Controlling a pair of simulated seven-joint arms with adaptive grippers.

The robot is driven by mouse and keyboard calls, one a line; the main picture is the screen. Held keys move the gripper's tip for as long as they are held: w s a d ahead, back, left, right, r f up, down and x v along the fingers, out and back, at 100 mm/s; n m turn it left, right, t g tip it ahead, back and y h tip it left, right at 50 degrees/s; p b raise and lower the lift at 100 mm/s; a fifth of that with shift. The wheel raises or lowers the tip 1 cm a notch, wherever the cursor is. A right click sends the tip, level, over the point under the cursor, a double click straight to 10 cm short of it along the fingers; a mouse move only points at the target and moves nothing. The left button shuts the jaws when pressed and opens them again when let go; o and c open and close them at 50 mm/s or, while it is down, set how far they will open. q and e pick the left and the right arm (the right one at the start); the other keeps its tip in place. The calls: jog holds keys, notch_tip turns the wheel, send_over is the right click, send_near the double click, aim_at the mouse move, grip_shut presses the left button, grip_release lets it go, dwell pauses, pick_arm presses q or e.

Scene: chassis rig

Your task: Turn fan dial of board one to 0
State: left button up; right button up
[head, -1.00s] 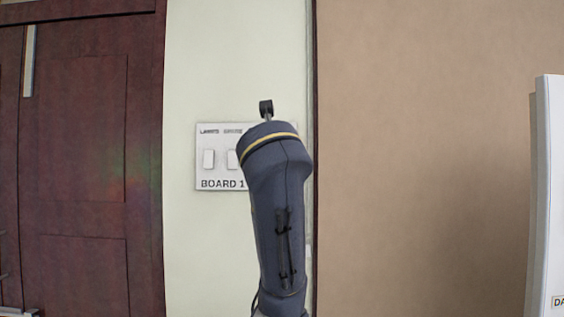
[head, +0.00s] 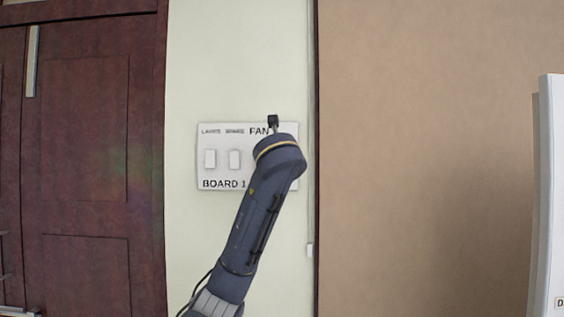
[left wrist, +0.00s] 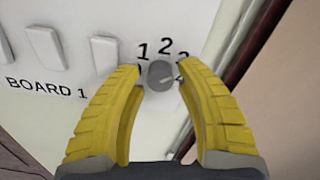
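Board one (head: 222,171) is a white wall plate labelled BOARD 1, with two rocker switches and the word FAN at its upper right. The grey fan dial (left wrist: 160,74) shows in the left wrist view, with numbers 1 and 2 above it; others are partly hidden by the fingers. A pale mark on the dial slants toward the right, but its exact setting is unclear. My left gripper (left wrist: 160,68) has its yellow fingers spread on either side of the dial, seemingly without gripping it. In the head view my forearm hides the dial. My right gripper is not in view.
A dark wooden door (head: 85,160) stands left of the board. A thin conduit and dark edge run down the wall just right of it, then a tan panel (head: 430,160). A white box (head: 551,190) is at the far right.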

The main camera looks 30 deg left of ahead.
pick_arm(q)
jog(key=shift+w+a, duration=0.35)
jog(key=shift+w, duration=0.25)
jog(key=shift+o, duration=0.3)
grip_shut()
